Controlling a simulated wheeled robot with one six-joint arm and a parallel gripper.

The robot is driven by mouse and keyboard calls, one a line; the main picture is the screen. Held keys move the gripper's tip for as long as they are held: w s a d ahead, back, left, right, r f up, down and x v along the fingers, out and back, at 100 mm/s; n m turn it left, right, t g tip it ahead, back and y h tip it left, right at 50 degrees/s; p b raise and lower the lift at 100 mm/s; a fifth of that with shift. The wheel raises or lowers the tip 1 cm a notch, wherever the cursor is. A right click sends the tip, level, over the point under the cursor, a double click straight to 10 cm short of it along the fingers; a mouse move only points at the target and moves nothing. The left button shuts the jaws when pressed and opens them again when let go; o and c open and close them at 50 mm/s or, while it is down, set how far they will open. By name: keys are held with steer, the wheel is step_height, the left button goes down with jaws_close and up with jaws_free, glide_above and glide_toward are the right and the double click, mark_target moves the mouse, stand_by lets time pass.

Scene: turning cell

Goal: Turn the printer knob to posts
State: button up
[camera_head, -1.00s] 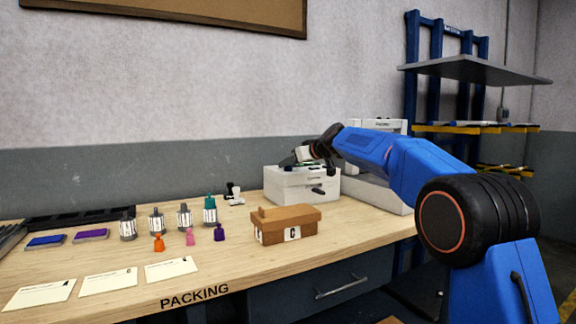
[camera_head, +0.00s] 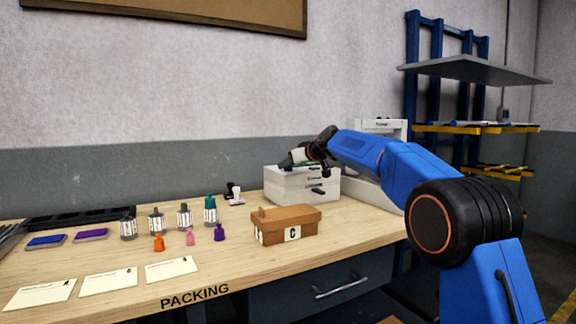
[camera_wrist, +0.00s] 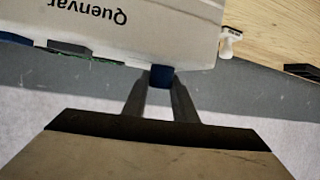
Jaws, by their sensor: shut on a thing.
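A white printer (camera_head: 292,184) with dark upside-down lettering in the wrist view (camera_wrist: 150,35) stands at the back of the bench. A dark blue knob (camera_wrist: 161,76) sits at the printer's edge in the wrist view. My gripper (camera_wrist: 160,82) has one finger on each side of the knob and is shut on it. In the head view my gripper (camera_head: 290,160) is at the top left of the printer, and the knob cannot be made out there. The knob's markings and pointing direction are not visible.
A brown box marked C (camera_head: 285,226) stands in front of the printer. A white stamp-like item (camera_head: 236,196) stands just left of the printer.

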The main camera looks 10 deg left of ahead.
steer(key=shift+m+t+h, duration=0.5)
steer(key=shift+a+m+t+h, duration=0.1)
steer(key=shift+m+t+h, duration=1.1)
steer(key=shift+m+h, duration=3.3)
steer(key=shift+h, duration=0.5)
steer(key=shift+m+h, duration=0.8)
steer(key=o, duration=1)
steer(key=shift+o, duration=0.2)
steer(key=shift+h, duration=0.3)
